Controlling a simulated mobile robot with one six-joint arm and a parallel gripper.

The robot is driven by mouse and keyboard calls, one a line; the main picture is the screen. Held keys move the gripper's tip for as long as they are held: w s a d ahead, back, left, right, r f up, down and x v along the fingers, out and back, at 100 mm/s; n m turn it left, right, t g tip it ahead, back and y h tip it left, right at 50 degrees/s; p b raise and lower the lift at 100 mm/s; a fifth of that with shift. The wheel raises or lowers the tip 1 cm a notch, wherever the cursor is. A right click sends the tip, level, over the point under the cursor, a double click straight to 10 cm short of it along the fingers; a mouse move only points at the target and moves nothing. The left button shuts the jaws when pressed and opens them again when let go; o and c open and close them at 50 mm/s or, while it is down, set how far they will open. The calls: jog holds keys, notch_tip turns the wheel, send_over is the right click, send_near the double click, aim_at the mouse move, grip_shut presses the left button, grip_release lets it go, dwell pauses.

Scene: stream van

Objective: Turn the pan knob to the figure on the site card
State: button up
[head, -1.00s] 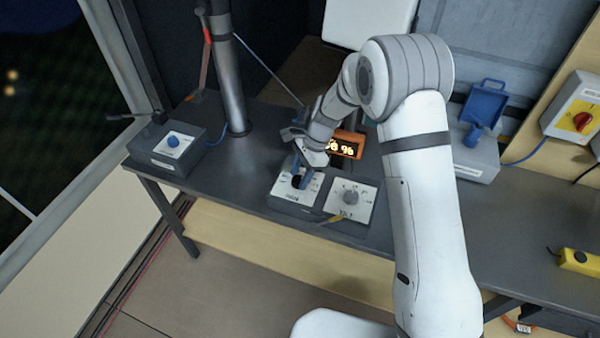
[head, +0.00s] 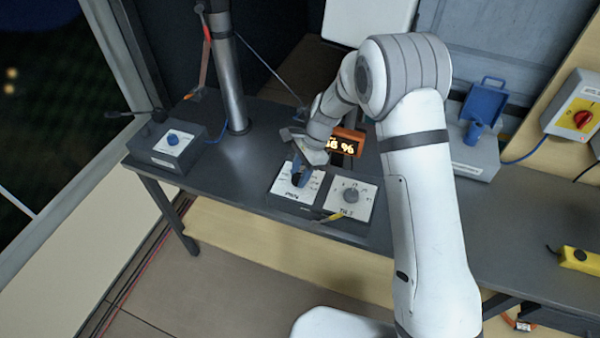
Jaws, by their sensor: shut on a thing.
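The pan knob (head: 296,180) is dark and sits on the left white dial plate (head: 284,190) of a two-dial box on the bench. My gripper (head: 300,172) reaches down from behind and is shut on this knob, hiding much of it. The grey tilt knob (head: 351,195) stands on the right dial plate, apart from my gripper. Behind the box is an orange display (head: 347,142) with lit figures. Its left part is hidden by my arm, and the right figures look like 96. I cannot make out a site card.
A grey box with a blue knob (head: 172,140) sits at the bench's left end by a grey pole (head: 228,85). A red rotary switch (head: 583,119) is at the right. A yellow handset (head: 578,259) lies on the right bench. Bare bench lies left of the dials.

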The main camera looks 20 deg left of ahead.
jog(key=n+h+b, duration=0.1)
jog(key=n, duration=0.3)
jog(key=shift+w+a+g, duration=0.15)
jog(key=shift+g, duration=0.25)
jog(key=n+h+b, duration=0.1)
jog(key=n+h, duration=0.1)
jog(key=n, duration=0.2)
jog(key=shift+a+n, duration=0.1)
jog(key=shift+n, duration=0.3)
jog(key=n+h+b, duration=0.1)
jog(key=n, duration=0.3)
jog(key=shift+a+h, duration=0.1)
jog(key=shift+h, duration=0.3)
jog(key=shift+n+t+h+b, duration=0.4)
jog(key=shift+n+h+b, duration=0.1)
jog(key=shift+n, duration=1.2)
jog(key=shift+r, duration=0.1)
jog(key=o, duration=0.7)
